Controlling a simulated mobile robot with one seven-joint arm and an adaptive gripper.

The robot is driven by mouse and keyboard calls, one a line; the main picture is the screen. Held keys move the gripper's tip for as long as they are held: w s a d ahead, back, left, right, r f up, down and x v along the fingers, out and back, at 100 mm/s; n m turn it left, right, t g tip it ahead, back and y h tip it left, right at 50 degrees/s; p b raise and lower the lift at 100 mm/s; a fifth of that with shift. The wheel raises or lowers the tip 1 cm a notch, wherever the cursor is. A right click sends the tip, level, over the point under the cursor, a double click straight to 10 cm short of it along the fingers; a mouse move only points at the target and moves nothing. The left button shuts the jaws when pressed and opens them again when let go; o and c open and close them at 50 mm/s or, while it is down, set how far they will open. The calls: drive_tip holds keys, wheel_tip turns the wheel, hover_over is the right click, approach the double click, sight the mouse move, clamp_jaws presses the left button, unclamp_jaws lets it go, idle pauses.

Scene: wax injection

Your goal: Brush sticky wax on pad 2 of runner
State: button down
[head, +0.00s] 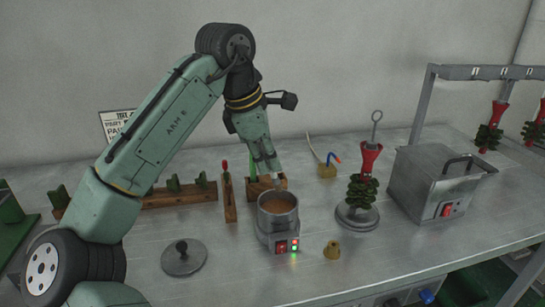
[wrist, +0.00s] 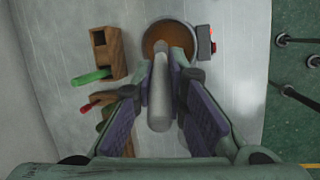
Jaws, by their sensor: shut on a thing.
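My gripper (head: 268,166) is above the back rim of a metal wax pot (head: 278,224), which holds brown wax. In the wrist view my gripper (wrist: 163,92) is shut on a pale grey rod-like handle, taken to be the brush (wrist: 158,105). The handle points toward the pot (wrist: 169,37); its far tip is hidden, so I cannot tell whether it touches the wax. The runner (head: 363,186), a red funnel-topped stem with several dark green pieces and a wire loop, stands upright on a round base right of the pot. Pad 2 cannot be made out.
A wooden block (head: 259,189) with a green-handled tool (wrist: 92,76) stands behind the pot. A metal box (head: 436,188) and a rack (head: 420,108) with hanging runners (head: 490,130) are farther right.

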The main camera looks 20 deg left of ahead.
wheel_tip(320, 180, down, 6)
drive_tip(key=b, duration=0.4)
drive_tip(key=shift+r+b, duration=0.2)
drive_tip(key=shift+b, duration=0.1)
drive_tip(key=shift+f, duration=0.75)
idle(2.0)
wheel_tip(320, 180, up, 7)
drive_tip(key=p, duration=0.6)
drive_tip(key=shift+r, duration=0.1)
idle(0.8)
